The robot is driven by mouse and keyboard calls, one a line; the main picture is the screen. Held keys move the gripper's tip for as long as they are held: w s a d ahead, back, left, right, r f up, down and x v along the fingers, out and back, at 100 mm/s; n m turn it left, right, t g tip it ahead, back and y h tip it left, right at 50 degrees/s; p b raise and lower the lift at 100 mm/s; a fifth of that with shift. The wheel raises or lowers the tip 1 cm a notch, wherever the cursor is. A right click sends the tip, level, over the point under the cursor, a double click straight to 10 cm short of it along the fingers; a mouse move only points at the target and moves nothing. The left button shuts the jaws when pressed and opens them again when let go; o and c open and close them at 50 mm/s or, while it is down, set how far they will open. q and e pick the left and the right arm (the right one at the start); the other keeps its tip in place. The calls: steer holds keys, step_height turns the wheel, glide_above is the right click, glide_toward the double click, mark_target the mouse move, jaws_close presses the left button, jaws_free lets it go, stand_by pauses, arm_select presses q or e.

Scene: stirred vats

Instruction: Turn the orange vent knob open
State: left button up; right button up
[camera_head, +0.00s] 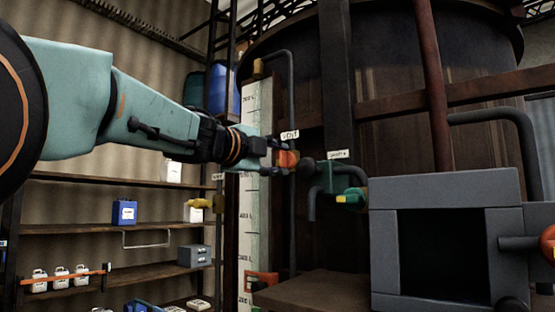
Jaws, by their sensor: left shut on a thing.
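The orange vent knob (287,159) sits on a thin grey pipe in front of the dark vat, just below a small white label reading VENT (290,135). My left gripper (280,157) reaches in from the left at the knob's height. Its fingers are shut on the knob, one above and one below it. The fingers hide part of the knob, and its turned angle is hard to tell. My right gripper does not show.
A green-handled valve (350,199) with a white label is close to the right of the knob. A grey open-fronted box (444,190) stands at the lower right. A white level scale (255,215) stands behind my gripper. Shelves (100,182) with containers line the left wall.

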arm_select(q)
steer(key=o, duration=1.2)
steer(key=shift+a, duration=0.1)
steer(key=shift+c, duration=0.2)
steer(key=v, duration=0.7)
steer(key=shift+s, duration=0.25)
steer(key=shift+w+a, duration=0.1)
steer(key=shift+s+r, duration=0.1)
steer(key=shift+s, duration=0.1)
